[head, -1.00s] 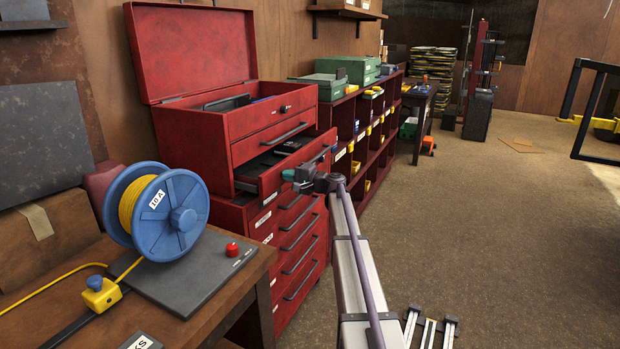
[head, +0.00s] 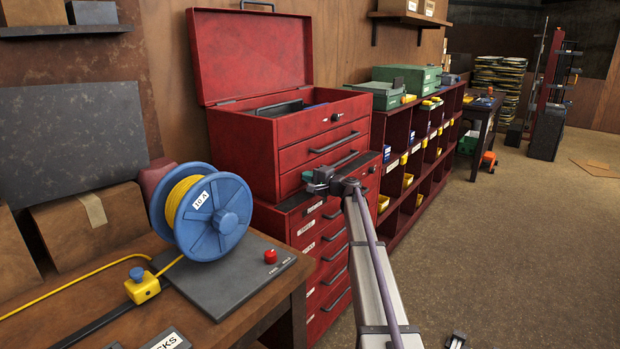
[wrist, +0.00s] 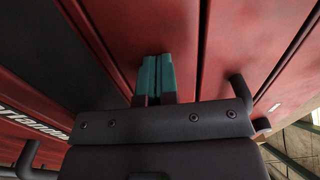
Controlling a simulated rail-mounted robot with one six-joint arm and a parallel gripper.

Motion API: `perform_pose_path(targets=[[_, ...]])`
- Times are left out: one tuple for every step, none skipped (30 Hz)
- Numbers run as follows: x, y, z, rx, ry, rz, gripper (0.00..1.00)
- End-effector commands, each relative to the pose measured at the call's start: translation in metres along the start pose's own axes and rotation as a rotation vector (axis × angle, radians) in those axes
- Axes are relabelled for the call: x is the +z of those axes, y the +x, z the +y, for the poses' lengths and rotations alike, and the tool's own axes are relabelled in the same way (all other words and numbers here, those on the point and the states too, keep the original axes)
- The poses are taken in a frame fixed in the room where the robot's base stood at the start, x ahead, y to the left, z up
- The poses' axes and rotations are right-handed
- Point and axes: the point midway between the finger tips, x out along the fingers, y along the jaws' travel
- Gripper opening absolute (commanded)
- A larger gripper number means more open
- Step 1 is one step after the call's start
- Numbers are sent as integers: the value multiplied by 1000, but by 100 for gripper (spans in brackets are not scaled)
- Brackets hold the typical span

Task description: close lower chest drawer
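The red top chest (head: 262,160) stands with its lid (head: 250,60) raised. Its lower drawer (head: 296,180) looks flush or nearly flush with the chest front. Its dark bar handle (head: 346,158) runs along the front. My gripper (head: 309,177) is at the left part of this drawer's front. In the wrist view, the two green fingers (wrist: 153,74) lie side by side with almost no gap and nothing between them. They point at the red chest front and seem to touch it or be very close. My wrist hides part of the drawer's lower edge.
A red cabinet with several drawers (head: 335,250) stands under the chest. A bench with a blue cable reel (head: 213,222) is at the front left. Red shelving with bins (head: 405,180) stands to the right.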

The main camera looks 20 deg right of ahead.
Motion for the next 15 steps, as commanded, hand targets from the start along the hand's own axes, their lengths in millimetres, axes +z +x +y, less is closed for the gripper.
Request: perform_pose_path(targets=[[-1, 6, -2, -4, 4, 1, 0], [-1, 6, -2, -4, 4, 1, 0], [-1, 6, -2, -4, 4, 1, 0], [-1, 6, -2, -4, 4, 1, 0], [-1, 6, -2, -5, 4, 1, 0], [-1, 4, -2, -5, 4, 1, 0], [0, 2, -2, -5, 4, 1, 0], [0, -2, -2, -5, 4, 1, 0], [1, -8, -2, -5, 4, 0, 0], [2, -13, -3, -5, 4, -1, 0], [3, -20, -3, -5, 3, -1, 0], [4, -30, -3, -5, 2, -2, 0], [6, -38, -3, -5, 1, -3, 0], [6, -47, -3, -5, 1, -4, 0], [6, -60, -3, -4, 1, -2, 0]])
